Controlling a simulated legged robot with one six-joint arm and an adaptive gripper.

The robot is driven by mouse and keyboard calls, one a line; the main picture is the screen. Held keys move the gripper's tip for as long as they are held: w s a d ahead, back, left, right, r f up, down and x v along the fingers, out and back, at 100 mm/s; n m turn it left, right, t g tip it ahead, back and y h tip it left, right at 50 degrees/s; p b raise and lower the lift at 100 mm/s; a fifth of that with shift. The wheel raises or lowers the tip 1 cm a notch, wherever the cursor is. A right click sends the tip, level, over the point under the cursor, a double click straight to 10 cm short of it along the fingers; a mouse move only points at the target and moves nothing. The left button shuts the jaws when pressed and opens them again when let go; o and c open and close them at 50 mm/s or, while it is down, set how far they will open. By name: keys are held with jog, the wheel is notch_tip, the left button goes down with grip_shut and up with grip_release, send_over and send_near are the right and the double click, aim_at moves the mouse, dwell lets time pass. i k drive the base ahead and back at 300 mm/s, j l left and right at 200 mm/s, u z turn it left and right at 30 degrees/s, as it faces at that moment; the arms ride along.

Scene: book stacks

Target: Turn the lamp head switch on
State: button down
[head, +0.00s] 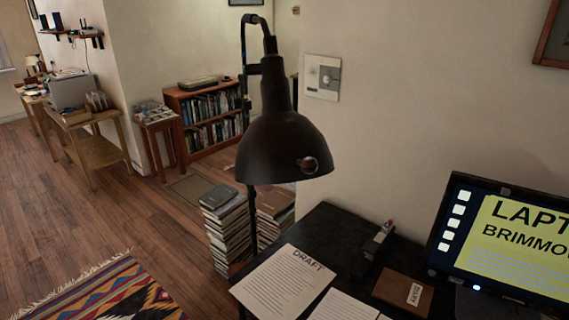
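A dark desk lamp head (285,150) hangs in the middle of the head view, on a bent black arm that rises behind it. A small round reddish knob, the lamp head switch (308,165), sits on the right side of the shade near its lower rim. Its on or off position cannot be told, and no clear glow shows under the shade. My gripper is not in view.
A black desk (335,225) below the lamp holds papers (285,283), a brown diary (402,291), a small dark object (379,238) and a lit monitor (510,245). Book stacks (228,232) stand on the floor left of it. A wall plate (322,78) is behind. Open floor lies left.

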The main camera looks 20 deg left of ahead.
aim_at(254, 69)
jog(key=j+u, duration=0.1)
jog(key=u, duration=1.25)
jog(key=j+z, duration=0.2)
jog(key=j, duration=0.45)
jog(key=i+j, duration=0.4)
jog(key=j+z, duration=0.05)
jog(key=j, duration=0.05)
